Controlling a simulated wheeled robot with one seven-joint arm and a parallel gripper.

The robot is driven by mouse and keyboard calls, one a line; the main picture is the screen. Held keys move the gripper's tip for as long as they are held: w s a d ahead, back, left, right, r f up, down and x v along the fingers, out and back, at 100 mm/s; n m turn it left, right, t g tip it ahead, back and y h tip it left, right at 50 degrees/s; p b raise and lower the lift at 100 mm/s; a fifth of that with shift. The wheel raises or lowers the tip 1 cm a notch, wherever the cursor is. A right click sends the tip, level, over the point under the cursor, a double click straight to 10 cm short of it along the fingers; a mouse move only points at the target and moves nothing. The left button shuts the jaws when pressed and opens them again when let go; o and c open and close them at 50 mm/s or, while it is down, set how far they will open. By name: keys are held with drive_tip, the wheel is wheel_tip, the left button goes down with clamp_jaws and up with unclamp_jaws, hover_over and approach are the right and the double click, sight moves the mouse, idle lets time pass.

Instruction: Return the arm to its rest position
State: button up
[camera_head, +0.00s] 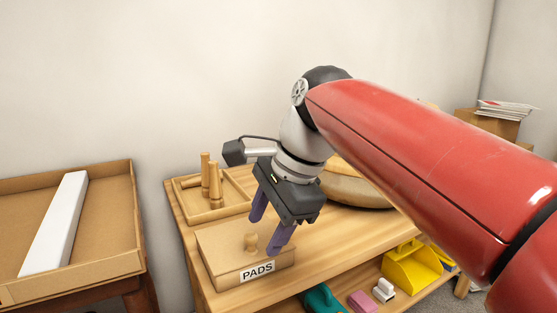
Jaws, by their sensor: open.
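My arm reaches in from the right, its red link crossing much of the view. My gripper (269,231) points down, with its two purple fingers apart and nothing held between them. It is over a wooden box labelled PADS (225,254), whose lid has a small wooden knob (251,243). The fingers appear on either side of the knob in the picture. I cannot tell whether they touch the lid.
A wooden shelf unit (325,255) bears a tray (184,203) with wooden pegs and a round brown thing (352,186) behind my gripper. Its lower shelf holds a yellow scoop (411,268). A cardboard tray (112,235) holding a white bar (57,225) stands left.

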drive_tip(key=s+d+f+n+t+h, duration=0.2)
drive_tip(key=s+d+f+n, duration=0.3)
drive_tip(key=d+f, duration=0.3)
drive_tip(key=s+d+f+n+t+h, duration=0.1)
drive_tip(key=s+d+f+n+h, duration=0.1)
drive_tip(key=s+d+f+n, duration=0.4)
drive_tip(key=d+f, duration=0.3)
drive_tip(key=f, duration=0.1)
drive_tip(key=shift+f+n+t, duration=0.15)
drive_tip(key=shift+n+t, duration=0.25)
